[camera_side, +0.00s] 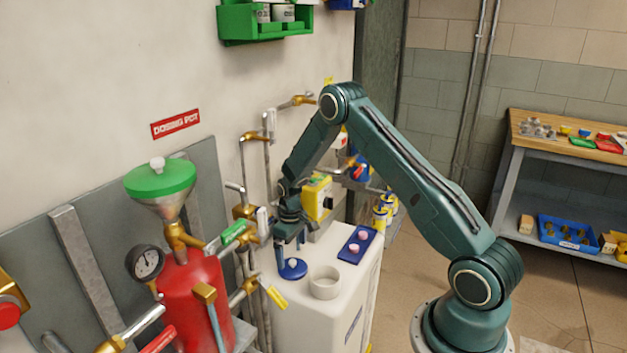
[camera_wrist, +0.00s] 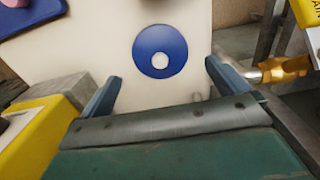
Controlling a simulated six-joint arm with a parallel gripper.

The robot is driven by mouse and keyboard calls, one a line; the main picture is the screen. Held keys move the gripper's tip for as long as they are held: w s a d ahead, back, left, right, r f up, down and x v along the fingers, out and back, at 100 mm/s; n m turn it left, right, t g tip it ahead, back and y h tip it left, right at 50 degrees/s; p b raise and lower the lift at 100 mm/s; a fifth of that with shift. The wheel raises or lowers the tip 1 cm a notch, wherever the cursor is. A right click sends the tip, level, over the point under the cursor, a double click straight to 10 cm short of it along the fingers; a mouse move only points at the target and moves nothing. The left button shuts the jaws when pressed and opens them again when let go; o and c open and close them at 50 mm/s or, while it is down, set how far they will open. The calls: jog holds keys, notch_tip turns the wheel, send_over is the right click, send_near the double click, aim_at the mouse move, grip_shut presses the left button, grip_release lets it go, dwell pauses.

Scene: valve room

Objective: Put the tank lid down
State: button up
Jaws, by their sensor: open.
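The tank lid (camera_side: 292,269) is a round blue disc with a pale knob, lying flat on top of the white tank (camera_side: 338,318). In the wrist view the lid (camera_wrist: 147,47) shows whole, with its knob at its centre, beyond my fingertips. My gripper (camera_side: 289,240) is open and empty, just above the lid and apart from it. In the wrist view my two fingers (camera_wrist: 162,76) are spread wide. The tank's white round opening (camera_side: 324,281) stands uncovered to the right of the lid.
A blue tray (camera_side: 357,245) with two pink pieces lies on the tank top behind the opening. A yellow box (camera_side: 317,198) stands at the back by the wall. Pipes with a green-handled valve (camera_side: 233,233) and the red dosing pot (camera_side: 193,300) are close on the left.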

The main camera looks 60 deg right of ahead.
notch_tip(320, 180, up, 7)
dwell(0.4)
jog(key=shift+r, duration=0.15)
dwell(0.4)
notch_tip(320, 180, up, 13)
send_over(293, 261)
jog(key=s+a, duration=0.5)
jog(key=a, duration=0.2)
jog(key=s+a+r+t, duration=0.2)
jog(key=s+a+r, duration=0.3)
jog(key=s+r, duration=0.3)
jog(key=s+a+r+t, duration=0.1)
jog(key=s+a+r, duration=0.2)
jog(key=s, duration=0.4)
jog(key=s+a+r+t, duration=0.2)
jog(key=s+a+r, duration=0.2)
jog(key=s, duration=0.4)
jog(key=shift+s+t, duration=0.25)
jog(key=shift+t, duration=0.05)
